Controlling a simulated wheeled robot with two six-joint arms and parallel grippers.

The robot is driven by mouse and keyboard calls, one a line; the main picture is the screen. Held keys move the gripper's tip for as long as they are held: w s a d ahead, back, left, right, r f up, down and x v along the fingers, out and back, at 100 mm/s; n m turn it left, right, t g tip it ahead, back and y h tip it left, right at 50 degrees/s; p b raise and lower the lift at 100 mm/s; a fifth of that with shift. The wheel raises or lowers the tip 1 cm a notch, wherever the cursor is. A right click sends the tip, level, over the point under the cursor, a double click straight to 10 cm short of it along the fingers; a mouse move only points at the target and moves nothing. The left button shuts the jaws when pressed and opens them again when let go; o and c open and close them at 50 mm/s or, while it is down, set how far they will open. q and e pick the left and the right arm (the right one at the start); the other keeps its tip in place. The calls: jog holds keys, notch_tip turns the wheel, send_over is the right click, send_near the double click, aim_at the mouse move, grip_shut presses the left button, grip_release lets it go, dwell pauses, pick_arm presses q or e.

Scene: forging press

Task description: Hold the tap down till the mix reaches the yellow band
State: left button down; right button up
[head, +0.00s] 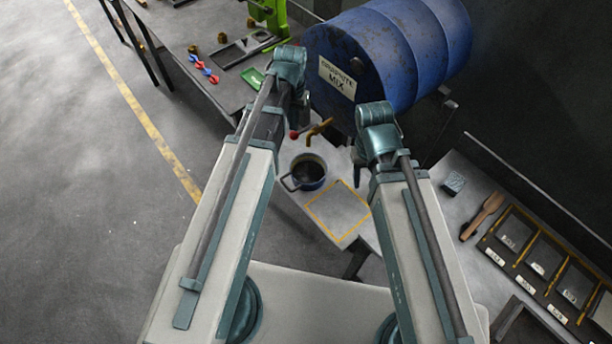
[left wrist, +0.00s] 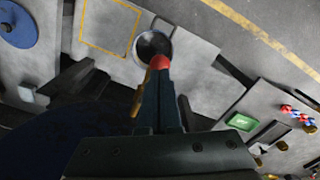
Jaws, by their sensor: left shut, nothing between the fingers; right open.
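The blue drum (head: 375,55) labelled graphite mix lies on its side above a low bench. Its brass tap (head: 320,130) has a red knob (head: 294,134). A pot (head: 308,184) with a handle stands below the tap with dark mix inside; I cannot make out a yellow band or the level. In the left wrist view my left gripper (left wrist: 159,82) is shut and empty, its tips at the red knob (left wrist: 160,62); whether they touch or press it I cannot tell. My right gripper (head: 358,168) is open and empty, partly hidden by its arm, right of the pot.
A yellow square outline (head: 338,212) marks a bare part of the bench beside the pot. A workbench with red and blue pieces (head: 204,68) and a green press (head: 270,15) is at the upper left. A divided rack (head: 540,265) and wooden paddle (head: 482,216) are at right.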

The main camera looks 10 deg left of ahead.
pick_arm(q)
jog(key=shift+f+b, duration=1.75)
jog(key=shift+f, duration=0.1)
jog(key=shift+r, duration=0.1)
dwell(6.0)
